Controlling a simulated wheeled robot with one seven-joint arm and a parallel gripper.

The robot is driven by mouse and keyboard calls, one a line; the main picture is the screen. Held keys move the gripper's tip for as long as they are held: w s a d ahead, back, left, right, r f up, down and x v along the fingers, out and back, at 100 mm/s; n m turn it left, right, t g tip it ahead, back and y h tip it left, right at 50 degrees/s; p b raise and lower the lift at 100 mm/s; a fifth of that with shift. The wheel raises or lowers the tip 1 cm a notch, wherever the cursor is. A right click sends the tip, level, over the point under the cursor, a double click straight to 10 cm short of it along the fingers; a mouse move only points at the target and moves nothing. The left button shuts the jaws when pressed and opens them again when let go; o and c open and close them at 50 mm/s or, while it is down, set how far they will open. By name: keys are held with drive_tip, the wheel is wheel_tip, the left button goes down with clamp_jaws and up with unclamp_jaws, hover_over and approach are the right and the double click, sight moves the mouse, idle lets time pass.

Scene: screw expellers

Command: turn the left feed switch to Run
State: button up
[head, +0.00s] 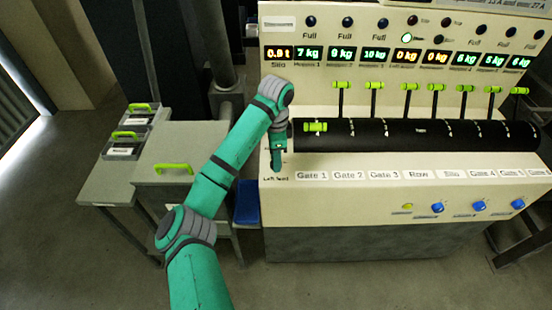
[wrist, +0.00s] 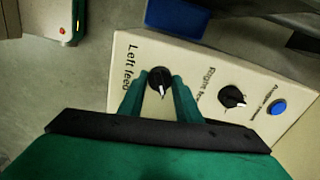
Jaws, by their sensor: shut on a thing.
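The left feed switch (wrist: 159,80) is a round black knob with a white pointer, beside the printed words "Left feed" in the wrist view. Its pointer is aimed toward the bottom of that view. My gripper (wrist: 158,88) has its two green fingers on either side of the knob and is shut on it. In the head view my gripper (head: 277,165) points down at the left end of the console, above the "Left feed" label. The knob is hidden there behind my gripper. I cannot read the switch positions in either view.
The right feed knob (wrist: 232,97) and a blue button (wrist: 278,107) sit beside it on the panel. In the head view a black roller (head: 400,135) and several green-handled levers (head: 376,87) are to the right. A grey cabinet (head: 180,150) stands to the left.

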drive_tip(key=o, duration=1.1)
drive_tip(key=shift+c, duration=0.2)
wheel_tip(320, 180, up, 11)
drive_tip(key=shift+a+f, duration=0.1)
